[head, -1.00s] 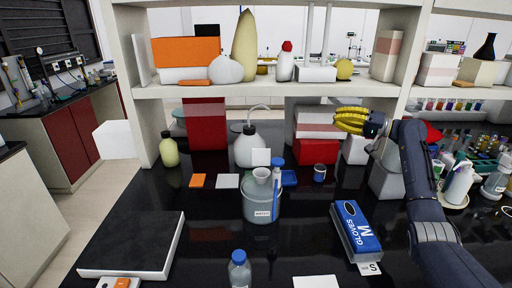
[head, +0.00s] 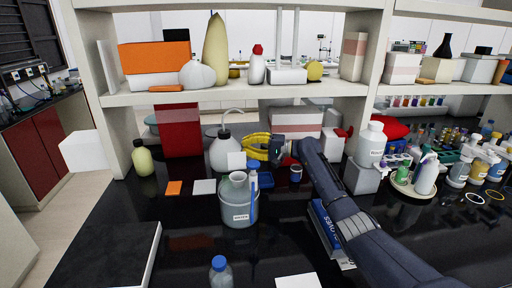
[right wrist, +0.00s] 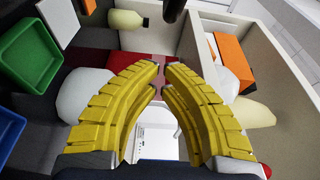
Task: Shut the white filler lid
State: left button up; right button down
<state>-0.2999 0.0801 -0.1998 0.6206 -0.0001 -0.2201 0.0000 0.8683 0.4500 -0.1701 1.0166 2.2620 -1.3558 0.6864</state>
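A small white square plate (head: 236,160) stands upright just above the translucent grey vessel (head: 238,215) in the head view. It looks like the filler lid, but I cannot tell what it is hinged to. Behind it stands a white round-shouldered jug (head: 224,153) with a bent tube. My right gripper (head: 246,147), with yellow ribbed fingers, is just right of the jug, above and behind the vessel. In the right wrist view its fingertips (right wrist: 160,66) come nearly together, with only a narrow gap and nothing seen held. My left gripper is out of view.
A shelf (head: 240,94) with boxes and bottles runs above the right gripper. A blue glove box (head: 322,228) lies under my right arm. A blue-capped bottle (head: 220,272) stands at the front.

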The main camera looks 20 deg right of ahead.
aim_at(236, 159)
jog(key=shift+s+a, duration=0.6)
jog(key=shift+a, duration=0.25)
jog(key=shift+s+a, duration=0.6)
jog(key=shift+a, duration=0.2)
jog(key=shift+s+r+n, duration=0.1)
jog(key=shift+r+n, duration=0.15)
jog(key=shift+n, duration=0.05)
